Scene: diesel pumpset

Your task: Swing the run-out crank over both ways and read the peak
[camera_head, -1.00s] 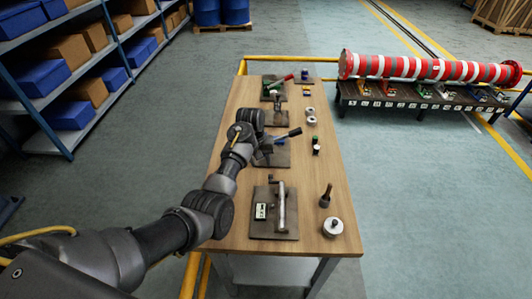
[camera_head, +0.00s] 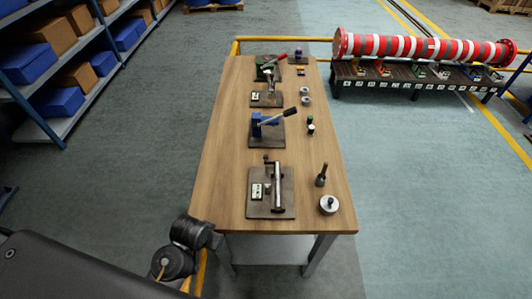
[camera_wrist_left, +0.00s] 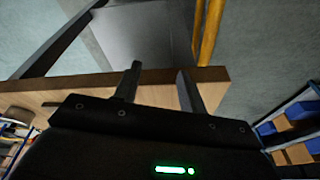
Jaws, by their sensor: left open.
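Several fixtures stand in a row on the wooden table in the head view. The nearest is a dark plate (camera_head: 254,208) with a pale bar (camera_head: 277,185), a small dark knob at its far left and a white readout (camera_head: 257,191). It may carry the run-out crank; the readout's figures are too small to read. Behind it is a blue fixture (camera_head: 256,125) with a dark-handled lever (camera_head: 284,114). My left gripper (camera_wrist_left: 159,75) is open and empty in the left wrist view, near the table edge. In the head view my left arm is left of the table's near corner, its fingers not discernible. My right gripper is not in view.
The wooden table (camera_head: 220,150) has loose parts along its right side, including a dark-handled tool (camera_head: 321,176) and a round metal piece (camera_head: 329,205). Blue shelving (camera_head: 60,130) stands left. A red-and-white striped cylinder (camera_head: 420,47) lies above a bench at right. Yellow rails border the table.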

